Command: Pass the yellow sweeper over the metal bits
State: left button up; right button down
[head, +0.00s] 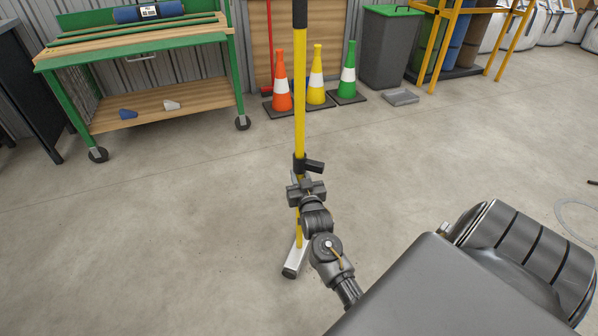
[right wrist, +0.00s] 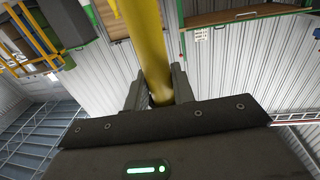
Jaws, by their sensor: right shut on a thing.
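The yellow sweeper (head: 299,105) stands nearly upright in the head view, with a black grip on top and a black side handle partway down. Its pale bar-shaped head (head: 296,256) is low, at or close to the floor. My right gripper (head: 302,187) is shut on the yellow pole, below the side handle. The right wrist view shows the pole (right wrist: 150,50) between the two fingers (right wrist: 160,95). A few tiny dark specks lie on the floor near the sweeper head; I cannot tell whether they are metal bits. My left gripper is not in view.
A green workbench on wheels (head: 140,40) stands at the back left. Orange (head: 281,85), yellow (head: 317,80) and green (head: 348,75) cones stand behind the sweeper. A grey bin (head: 393,50) and yellow rack (head: 455,45) are at the back right. Open concrete floor (head: 150,220) lies left.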

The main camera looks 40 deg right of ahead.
jog(key=shift+p+v, duration=1)
jog(key=shift+v, duration=0.5)
jog(key=shift+s+d+r, duration=0.15)
jog(key=shift+r, duration=0.05)
jog(key=shift+p+v, duration=0.8)
jog(key=shift+v, duration=0.15)
jog(key=shift+s+f+p, duration=0.1)
jog(key=shift+s+p, duration=0.25)
jog(key=shift+s, duration=0.5)
jog(key=shift+p+v, duration=1)
jog(key=shift+v, duration=0.75)
jog(key=shift+s, duration=0.1)
